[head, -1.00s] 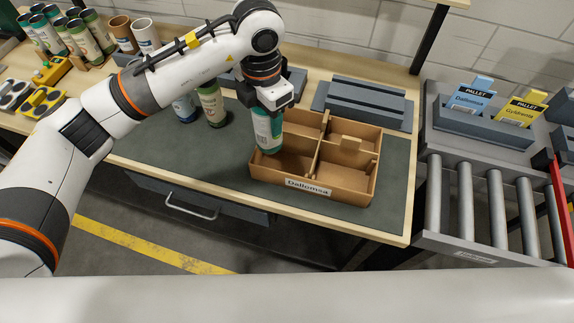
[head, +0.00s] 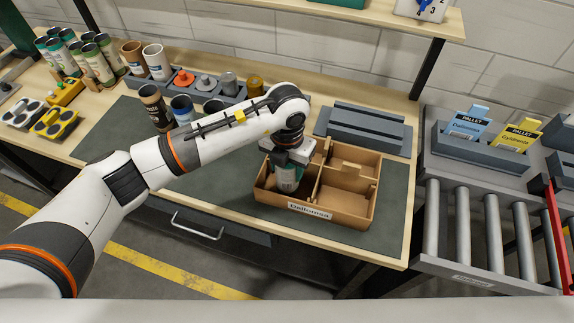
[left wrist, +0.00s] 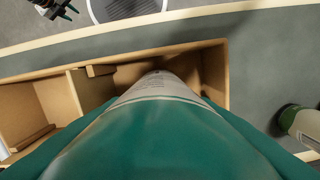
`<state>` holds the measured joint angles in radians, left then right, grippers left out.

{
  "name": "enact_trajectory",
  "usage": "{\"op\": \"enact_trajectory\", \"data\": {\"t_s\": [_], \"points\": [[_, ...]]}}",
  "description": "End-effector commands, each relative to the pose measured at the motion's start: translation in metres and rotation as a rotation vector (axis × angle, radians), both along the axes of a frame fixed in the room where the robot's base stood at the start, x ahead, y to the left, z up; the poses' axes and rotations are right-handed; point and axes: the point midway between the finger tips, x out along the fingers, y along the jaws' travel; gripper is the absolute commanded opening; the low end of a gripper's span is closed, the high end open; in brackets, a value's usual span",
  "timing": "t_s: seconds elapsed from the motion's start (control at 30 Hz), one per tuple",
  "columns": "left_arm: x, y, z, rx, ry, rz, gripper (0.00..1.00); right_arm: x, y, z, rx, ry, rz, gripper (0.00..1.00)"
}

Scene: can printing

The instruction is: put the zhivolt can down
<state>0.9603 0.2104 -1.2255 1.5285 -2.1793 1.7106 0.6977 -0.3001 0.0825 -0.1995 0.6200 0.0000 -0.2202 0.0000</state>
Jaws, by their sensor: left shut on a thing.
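The can (head: 287,181), teal with a pale label, is upright in my left gripper (head: 288,163). It is down inside the left part of a brown divided box (head: 345,211) labelled "Dallomsa". The can's teal body fills the left wrist view (left wrist: 160,145), with the box wall (left wrist: 216,75) around it. The can's lettering is not readable, and whether its base touches the box floor is hidden. The left gripper is shut on the can. A dark gripper-like part shows at the top left of the left wrist view; its jaws are unclear.
The box's right compartments (head: 340,199) look empty. A grey slotted block (head: 362,131) stands behind the box. Cans, including a dark brown one (head: 155,108), stand to the left. A green-rimmed can (left wrist: 303,125) is near the box. A roller conveyor (head: 495,225) is at right.

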Motion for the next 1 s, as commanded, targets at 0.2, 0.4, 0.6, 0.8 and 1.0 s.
{"op": "enact_trajectory", "data": {"t_s": [0.2, 0.4, 0.6, 0.8, 1.0], "points": [[0.0, 0.0, -0.014, 0.0, 0.0, -0.002, 0.3, 0.0, 0.0, 0.005, 0.0, 0.0, 0.0, 0.36], [0.0, 0.0, -0.017, 0.001, 0.0, -0.002, 0.3, 0.0, 0.001, 0.002, 0.002, 0.0, -0.001, 0.36], [0.0, 0.0, -0.017, 0.001, 0.0, -0.002, 0.73, 0.0, 0.003, 0.002, 0.003, 0.0, -0.002, 0.36], [0.0, 0.0, -0.016, 0.001, 0.0, -0.002, 0.73, 0.0, 0.004, 0.002, 0.004, 0.0, -0.002, 0.36], [0.001, 0.0, -0.01, 0.0, -0.003, -0.002, 0.73, 0.0, 0.004, 0.002, 0.004, 0.0, -0.001, 0.36]]}}
